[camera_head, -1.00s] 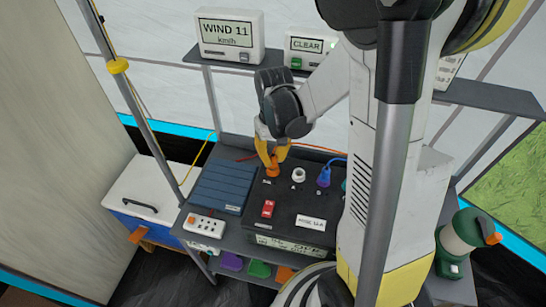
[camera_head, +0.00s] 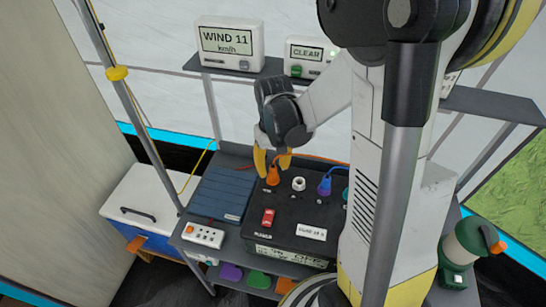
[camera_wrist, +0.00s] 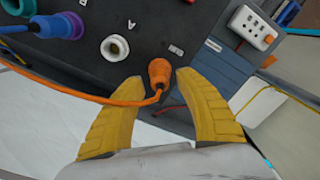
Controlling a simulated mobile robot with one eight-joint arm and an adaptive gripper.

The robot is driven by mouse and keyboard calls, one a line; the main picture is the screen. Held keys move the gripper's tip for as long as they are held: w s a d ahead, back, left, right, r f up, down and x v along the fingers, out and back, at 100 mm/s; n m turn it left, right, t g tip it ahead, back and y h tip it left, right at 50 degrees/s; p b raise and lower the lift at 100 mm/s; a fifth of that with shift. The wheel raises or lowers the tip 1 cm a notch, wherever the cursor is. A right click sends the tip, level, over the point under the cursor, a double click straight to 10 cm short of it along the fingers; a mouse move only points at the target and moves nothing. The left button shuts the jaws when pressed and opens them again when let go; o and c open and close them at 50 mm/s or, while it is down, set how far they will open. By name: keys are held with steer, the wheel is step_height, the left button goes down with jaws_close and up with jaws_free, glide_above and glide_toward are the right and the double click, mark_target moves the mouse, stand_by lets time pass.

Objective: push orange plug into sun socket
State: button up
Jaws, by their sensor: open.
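The orange plug (camera_head: 272,176) stands upright at the far left corner of the black power box (camera_head: 284,215), with its orange cable trailing off. It also shows in the wrist view (camera_wrist: 159,72), close to a small sun-marked label (camera_wrist: 176,50); its lower end and the socket under it are hidden by the plug. My gripper (camera_head: 272,158) is above and around the plug, its yellow fingers open. In the wrist view the fingertips (camera_wrist: 160,78) lie on either side of the plug, with gaps between.
A white empty socket (camera_wrist: 115,47) marked A sits beside the plug. A blue-purple plug (camera_head: 324,186) stands further along the box. A blue ribbed panel (camera_head: 222,192) and a white power strip (camera_head: 203,235) lie to the left.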

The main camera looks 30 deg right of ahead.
step_height(320, 180, up, 11)
steer(key=shift+s+r, duration=0.1)
steer(key=shift+r, duration=0.1)
steer(key=s+a+r+n+t, duration=0.1)
steer(key=s+a+r+t, duration=0.3)
steer(key=s+a+t, duration=0.3)
steer(key=shift+s+a+r, duration=0.2)
steer(key=shift+s+a, duration=0.75)
steer(key=shift+a, duration=0.15)
stand_by(1.5)
